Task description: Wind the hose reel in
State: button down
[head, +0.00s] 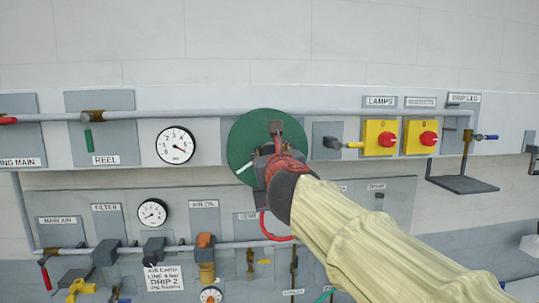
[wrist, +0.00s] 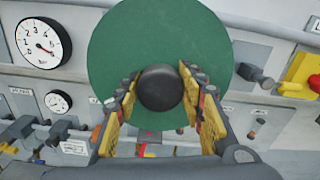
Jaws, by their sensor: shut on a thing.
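The hose reel (head: 245,133) is a round green disc on the grey wall panel. It fills the upper middle of the wrist view (wrist: 125,45). A black round knob (wrist: 160,88) stands out in front of the disc. My gripper (wrist: 158,84) has its yellow-padded fingers on either side of this knob, shut on it. In the head view my gripper (head: 272,152) and wrist cover the disc's right and lower part, and the knob is hidden. A red loop (head: 268,228), perhaps the hose, hangs below my wrist.
A gauge (head: 176,145) and a green-handled valve (head: 87,137) above the REEL label are to the left. Yellow switches with red knobs (head: 381,138) are to the right. A grey shelf bracket (head: 462,184) juts out farther right. Pipes and valves crowd the lower panel.

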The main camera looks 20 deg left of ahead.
jog(key=shift+f, duration=0.3)
jog(key=c, duration=1.6)
grip_release()
jog(key=o, duration=0.5)
jog(key=shift+r, duration=0.2)
jog(key=v, duration=1.2)
jog(key=shift+a, duration=0.1)
